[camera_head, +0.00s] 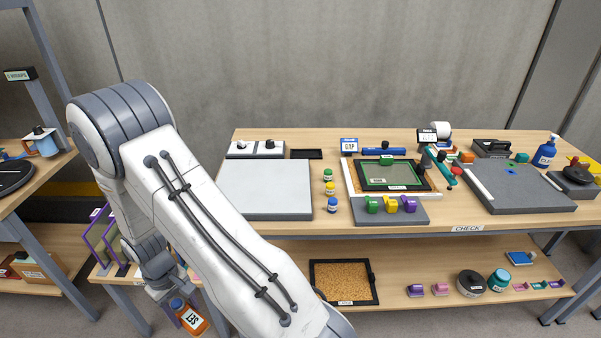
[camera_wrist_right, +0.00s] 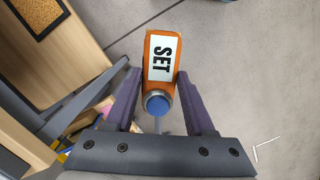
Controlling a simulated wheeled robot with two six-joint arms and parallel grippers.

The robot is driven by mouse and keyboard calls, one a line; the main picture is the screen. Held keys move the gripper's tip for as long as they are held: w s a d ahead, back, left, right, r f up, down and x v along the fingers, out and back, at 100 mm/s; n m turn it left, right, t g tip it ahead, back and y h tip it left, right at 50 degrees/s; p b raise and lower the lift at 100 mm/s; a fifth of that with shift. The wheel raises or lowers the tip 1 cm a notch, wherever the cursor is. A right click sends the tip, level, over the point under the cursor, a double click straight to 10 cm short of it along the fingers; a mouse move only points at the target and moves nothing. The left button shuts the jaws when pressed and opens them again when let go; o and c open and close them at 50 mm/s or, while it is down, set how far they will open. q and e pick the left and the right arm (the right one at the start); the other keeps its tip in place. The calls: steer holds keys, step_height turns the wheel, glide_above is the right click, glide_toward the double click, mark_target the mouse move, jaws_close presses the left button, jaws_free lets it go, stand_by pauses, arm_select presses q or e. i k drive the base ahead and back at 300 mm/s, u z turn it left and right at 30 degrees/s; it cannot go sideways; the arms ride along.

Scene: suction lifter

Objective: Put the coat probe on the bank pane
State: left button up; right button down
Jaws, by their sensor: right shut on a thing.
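My right gripper (camera_head: 160,288) hangs low at the left, beside the bench. It is shut on an orange bottle (camera_head: 190,318) with a blue cap and a white SET label. In the right wrist view, the bottle (camera_wrist_right: 161,60) sits between the purple fingers (camera_wrist_right: 152,102), cap toward the palm. A green-framed pane (camera_head: 390,174) lies flat on the bench. Purple-framed panes (camera_head: 100,238) stand upright on the left; I cannot tell which pane is the bank pane. I cannot pick out the coat probe for sure. My left gripper is not in view.
The bench (camera_head: 340,227) holds a pale grey slab (camera_head: 265,190), a dark grey plate (camera_head: 520,190), small bottles, coloured clips and a blue pump bottle (camera_head: 546,150). A lower shelf (camera_head: 410,265) carries a cork tray (camera_head: 342,281). A side table (camera_head: 25,195) stands left.

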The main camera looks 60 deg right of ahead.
mark_target(392, 175)
steer(key=u, duration=0.5)
steer(key=k, duration=1.2)
steer(key=z, duration=1.7)
